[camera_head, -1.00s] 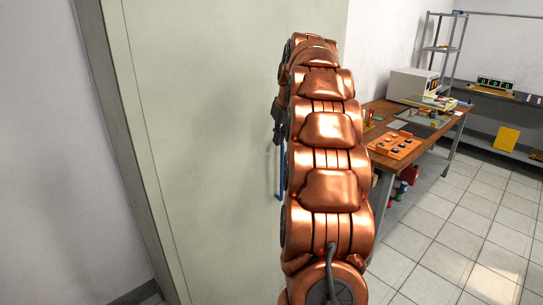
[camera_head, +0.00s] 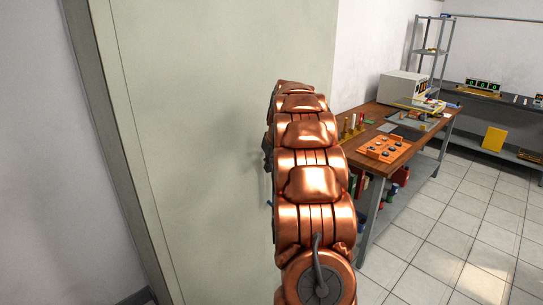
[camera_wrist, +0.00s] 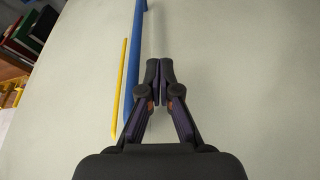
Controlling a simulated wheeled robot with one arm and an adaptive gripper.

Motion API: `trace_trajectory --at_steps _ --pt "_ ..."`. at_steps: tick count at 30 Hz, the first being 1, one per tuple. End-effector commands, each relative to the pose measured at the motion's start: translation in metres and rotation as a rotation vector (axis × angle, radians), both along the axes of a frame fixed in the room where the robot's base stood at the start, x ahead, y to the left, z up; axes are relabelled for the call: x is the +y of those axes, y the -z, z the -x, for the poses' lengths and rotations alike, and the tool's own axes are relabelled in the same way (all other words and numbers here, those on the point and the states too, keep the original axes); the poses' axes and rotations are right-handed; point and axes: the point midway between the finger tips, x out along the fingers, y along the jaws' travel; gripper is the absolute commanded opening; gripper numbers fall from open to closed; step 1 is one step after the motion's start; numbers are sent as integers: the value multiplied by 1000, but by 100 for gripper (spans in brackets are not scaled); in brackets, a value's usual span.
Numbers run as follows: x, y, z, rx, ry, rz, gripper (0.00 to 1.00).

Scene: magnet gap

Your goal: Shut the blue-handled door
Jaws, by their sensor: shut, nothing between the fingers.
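The door (camera_head: 200,130) is a broad pale green-grey panel that fills the middle of the head view and the background of the wrist view (camera_wrist: 245,90). Its blue handle (camera_wrist: 133,65) is a long bar in the wrist view, just left of my fingers. My gripper (camera_wrist: 159,72) is shut and empty, pointing along the door face beside the handle. I cannot tell whether it touches the door or handle. In the head view my copper arm hides most of it.
A yellow bar (camera_wrist: 120,85) lies left of the handle. A wooden workbench (camera_head: 383,108) with an orange tray (camera_head: 384,148) stands right of the door. Tiled floor (camera_head: 440,240) is clear at the lower right. A white wall (camera_head: 50,150) is at the left.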

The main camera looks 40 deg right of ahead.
Motion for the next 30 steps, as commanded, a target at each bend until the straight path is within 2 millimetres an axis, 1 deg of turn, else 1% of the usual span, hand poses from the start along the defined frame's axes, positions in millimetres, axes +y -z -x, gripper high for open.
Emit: trace_trajectory --at_steps 10,15,21,30 --pt "-7 -2 -23 -1 1 2 0" --pt "-9 0 -33 1 1 -1 0" --pt "-10 1 -38 1 1 -2 0" --pt "-10 1 -39 0 1 -1 0"
